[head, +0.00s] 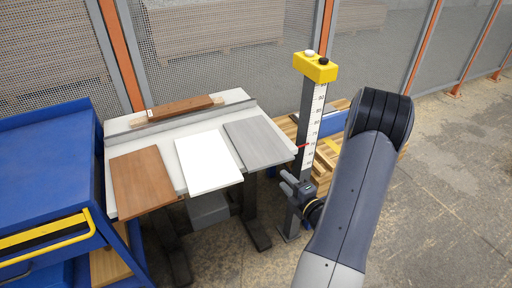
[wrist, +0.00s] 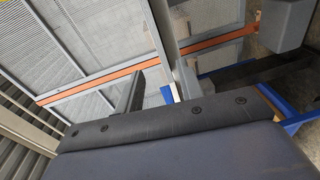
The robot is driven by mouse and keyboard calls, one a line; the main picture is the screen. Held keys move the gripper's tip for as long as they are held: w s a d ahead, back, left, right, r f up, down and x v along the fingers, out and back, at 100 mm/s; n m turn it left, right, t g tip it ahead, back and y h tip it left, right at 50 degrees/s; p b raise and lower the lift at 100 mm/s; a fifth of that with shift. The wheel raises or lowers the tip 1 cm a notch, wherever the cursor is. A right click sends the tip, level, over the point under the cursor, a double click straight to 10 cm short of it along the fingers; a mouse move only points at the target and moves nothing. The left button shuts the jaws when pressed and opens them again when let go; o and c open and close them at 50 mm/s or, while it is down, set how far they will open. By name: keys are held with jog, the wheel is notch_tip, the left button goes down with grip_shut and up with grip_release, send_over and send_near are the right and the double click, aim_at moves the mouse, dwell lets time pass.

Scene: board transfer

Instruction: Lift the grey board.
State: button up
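The grey board (head: 258,143) lies flat on the white table (head: 180,103), the rightmost of three boards. Its front end reaches the table's front edge. My gripper (head: 284,181) is in front of and lower than the board's front right corner, apart from it, with its fingers pointing left. The two fingers stand apart with nothing visible between them. In the wrist view the fingers (wrist: 160,78) also show a gap. I cannot make out the grey board in the wrist view.
A brown board (head: 142,182) and a white board (head: 208,162) lie left of the grey one. A wooden bar (head: 180,107) sits at the back. A yellow-topped scale post (head: 314,100) stands close right. A blue cart (head: 45,165) is at left; a mesh fence (head: 225,70) stands behind.

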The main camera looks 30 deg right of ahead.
aim_at(272, 165)
jog(key=shift+n+t, duration=0.3)
jog(key=shift+t, duration=0.2)
jog(key=w, duration=0.4)
jog(key=shift+w+a+f, duration=0.1)
jog(key=shift+a+f, duration=0.05)
jog(key=shift+f, duration=0.1)
jog(key=shift+w+f+p, duration=0.15)
jog(key=shift+w+p, duration=0.5)
jog(key=shift+w, duration=2.25)
jog(key=shift+c, duration=0.4)
grip_shut()
